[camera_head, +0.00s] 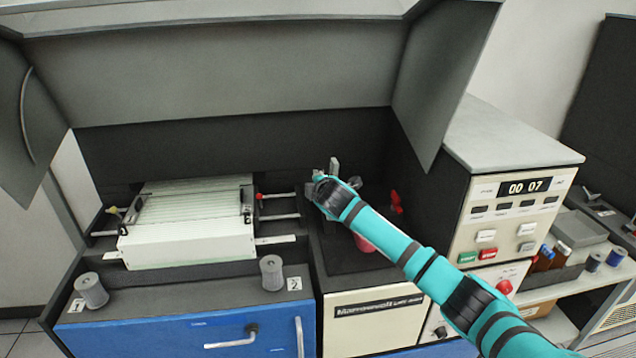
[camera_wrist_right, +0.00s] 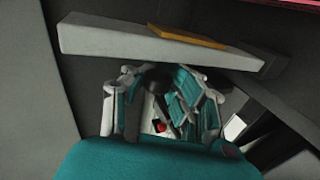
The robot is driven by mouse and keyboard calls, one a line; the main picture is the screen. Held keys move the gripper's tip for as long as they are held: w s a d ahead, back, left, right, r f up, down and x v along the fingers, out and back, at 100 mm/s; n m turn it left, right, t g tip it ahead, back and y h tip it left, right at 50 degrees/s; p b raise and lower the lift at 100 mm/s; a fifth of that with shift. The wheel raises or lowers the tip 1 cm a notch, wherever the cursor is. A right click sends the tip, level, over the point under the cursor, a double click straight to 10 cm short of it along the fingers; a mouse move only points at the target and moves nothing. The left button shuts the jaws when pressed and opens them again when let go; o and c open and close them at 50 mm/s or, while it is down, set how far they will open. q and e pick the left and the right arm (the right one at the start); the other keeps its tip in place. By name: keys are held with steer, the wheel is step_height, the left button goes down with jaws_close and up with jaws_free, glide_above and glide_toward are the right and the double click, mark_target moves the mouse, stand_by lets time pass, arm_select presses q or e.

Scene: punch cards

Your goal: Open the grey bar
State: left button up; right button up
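In the right wrist view, a long pale grey bar (camera_wrist_right: 150,42) with an orange strip on top crosses the upper part of the picture. My right gripper (camera_wrist_right: 160,85) shows below it, its two fingers apart with nothing clearly held between them. I cannot tell whether the fingertips touch the bar. In the head view, my right gripper (camera_head: 328,172) is at the back of the dark recess, right of the white card unit. It largely hides what is around its fingers, so I cannot make out the bar there. My left gripper is out of view.
The white slatted card unit (camera_head: 190,243) stands left of my arm. A raised grey lid (camera_head: 225,70) overhangs the recess. Red parts (camera_head: 395,202) are close to my forearm. A control box (camera_head: 515,215) stands at right. Grey cylinders (camera_head: 271,272) stand on the front ledge.

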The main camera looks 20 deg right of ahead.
steer(key=o, duration=0.6)
steer(key=shift+s+r, duration=0.3)
steer(key=shift+s, duration=0.2)
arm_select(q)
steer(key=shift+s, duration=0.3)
arm_select(e)
steer(key=shift+w+d, duration=0.1)
steer(key=shift+w, duration=0.05)
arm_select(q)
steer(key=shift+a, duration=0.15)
arm_select(e)
steer(key=shift+r, duration=0.2)
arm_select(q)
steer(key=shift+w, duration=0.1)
arm_select(e)
steer(key=v, duration=1.2)
steer(key=shift+f, duration=0.2)
